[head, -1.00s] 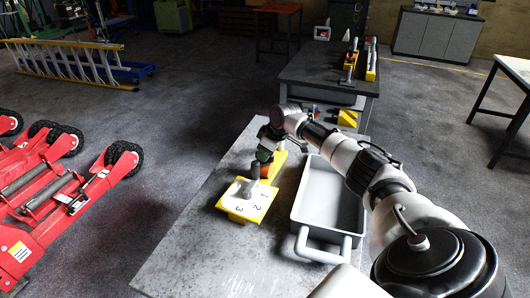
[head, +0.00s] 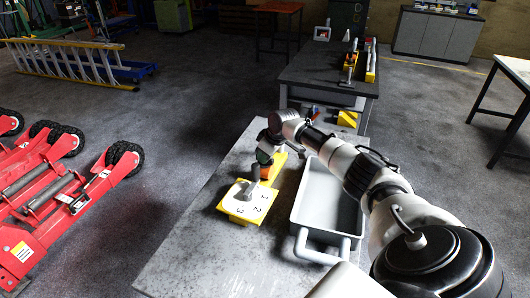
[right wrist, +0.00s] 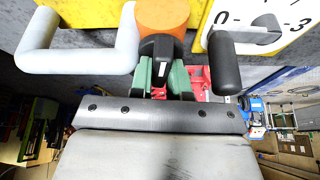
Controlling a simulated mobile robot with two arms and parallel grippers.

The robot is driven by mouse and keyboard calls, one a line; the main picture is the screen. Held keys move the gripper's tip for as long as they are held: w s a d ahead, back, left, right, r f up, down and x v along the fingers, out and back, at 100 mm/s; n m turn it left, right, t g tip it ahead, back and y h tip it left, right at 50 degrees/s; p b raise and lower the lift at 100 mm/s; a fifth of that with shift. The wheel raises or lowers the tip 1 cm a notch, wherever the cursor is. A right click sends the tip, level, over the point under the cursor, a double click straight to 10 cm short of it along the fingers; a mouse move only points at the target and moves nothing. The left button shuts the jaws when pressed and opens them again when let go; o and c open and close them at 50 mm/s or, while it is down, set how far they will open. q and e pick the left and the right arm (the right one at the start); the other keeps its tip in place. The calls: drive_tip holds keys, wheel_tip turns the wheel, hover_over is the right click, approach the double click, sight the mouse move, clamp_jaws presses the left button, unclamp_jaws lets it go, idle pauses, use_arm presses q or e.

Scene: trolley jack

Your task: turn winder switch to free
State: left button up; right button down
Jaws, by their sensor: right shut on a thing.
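A yellow winder block (head: 279,160) with an orange drum (head: 265,172) stands on the grey table. The drum also shows in the right wrist view (right wrist: 163,14). A black switch lever (right wrist: 157,48) with a small white label points out from the drum. My right gripper (head: 264,157) has its green fingers on both sides of this lever and is shut on it; the fingers show closely in the right wrist view (right wrist: 160,78). The drum hides the far end of the lever, and no setting marks for it are readable. My left gripper is out of view.
Beside the winder, a yellow block with a white numbered dial (head: 241,206) carries a grey lever with a black grip (right wrist: 224,63), close to my fingers. A grey tray (head: 297,217) stands to the right. Red jacks (head: 55,190) are on the floor left.

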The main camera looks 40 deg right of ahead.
drive_tip(key=m+p, duration=0.2)
drive_tip(key=m+h+p, duration=0.1)
drive_tip(key=m+p, duration=0.1)
drive_tip(key=p, duration=0.1)
drive_tip(key=m+h+p, duration=0.1)
drive_tip(key=m+p, duration=0.1)
drive_tip(key=shift+a+r, duration=0.1)
drive_tip(key=shift+r, duration=0.2)
drive_tip(key=m+h+p, duration=0.1)
drive_tip(key=m+p, duration=0.1)
drive_tip(key=m, duration=0.1)
drive_tip(key=shift+a+f+p, duration=0.1)
drive_tip(key=shift+p, duration=0.2)
drive_tip(key=shift+m+g+h+p, duration=0.3)
drive_tip(key=shift+m+h+p, duration=0.15)
drive_tip(key=shift+m, duration=0.45)
drive_tip(key=shift+w+f+m+h, duration=0.1)
drive_tip(key=shift+m+h, duration=0.15)
drive_tip(key=shift+m, duration=0.55)
drive_tip(key=m+g, duration=0.1)
drive_tip(key=m, duration=0.3)
drive_tip(key=shift+g+h, duration=0.4)
drive_tip(key=shift+m, duration=0.3)
drive_tip(key=c, duration=1.4)
unclamp_jaws()
drive_tip(key=shift+o, duration=0.2)
